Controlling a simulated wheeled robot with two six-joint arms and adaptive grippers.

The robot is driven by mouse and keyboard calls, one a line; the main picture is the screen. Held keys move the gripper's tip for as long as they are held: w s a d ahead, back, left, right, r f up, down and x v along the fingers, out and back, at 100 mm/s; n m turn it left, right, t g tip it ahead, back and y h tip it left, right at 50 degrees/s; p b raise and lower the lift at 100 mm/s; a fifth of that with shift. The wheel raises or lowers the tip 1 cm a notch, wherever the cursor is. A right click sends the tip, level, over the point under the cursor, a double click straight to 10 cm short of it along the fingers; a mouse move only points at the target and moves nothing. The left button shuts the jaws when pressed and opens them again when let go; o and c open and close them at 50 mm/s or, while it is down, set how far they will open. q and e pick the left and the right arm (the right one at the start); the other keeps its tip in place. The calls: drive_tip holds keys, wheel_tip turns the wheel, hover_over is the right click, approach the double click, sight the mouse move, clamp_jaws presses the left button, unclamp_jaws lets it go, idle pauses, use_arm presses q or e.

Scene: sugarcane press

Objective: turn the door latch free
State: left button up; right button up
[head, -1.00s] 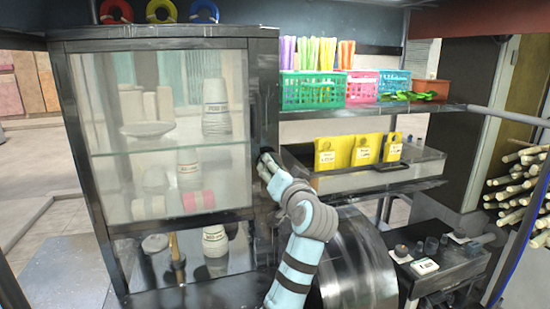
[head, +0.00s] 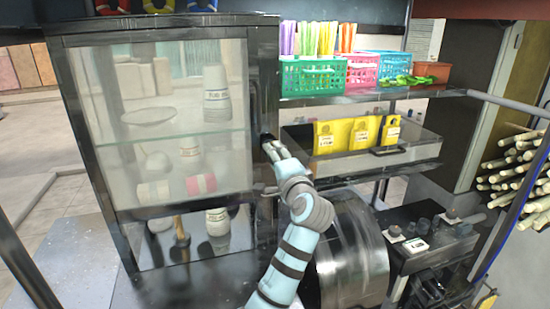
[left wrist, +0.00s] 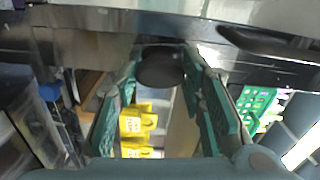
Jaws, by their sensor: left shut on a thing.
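The cabinet door (head: 160,125) has a dark frame and a clear pane, and it looks closed. The latch, a dark rounded knob (left wrist: 160,66), sits on the dark frame at the door's right side. My left gripper (head: 268,146) reaches up to that frame from below right. In the left wrist view the teal fingers of my left gripper (left wrist: 162,82) stand on both sides of the knob and are shut on it. In the head view the fingers mostly hide the latch, so its angle cannot be told. My right gripper is not in view.
White cones and spools stand behind the pane. Right of the cabinet, a shelf holds a green basket (head: 312,76), a pink basket (head: 362,75) and a terracotta box (head: 431,72). Yellow bags (head: 332,136) stand below. A dark drum (head: 352,250) is close beside my left arm.

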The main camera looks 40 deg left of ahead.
use_arm(q)
drive_tip(key=shift+m, duration=0.6)
drive_tip(key=o, duration=1.1)
drive_tip(key=v, duration=0.7)
drive_tip(key=shift+s+d+r, duration=0.1)
drive_tip(key=shift+d, duration=0.25)
drive_tip(key=shift+a, duration=0.15)
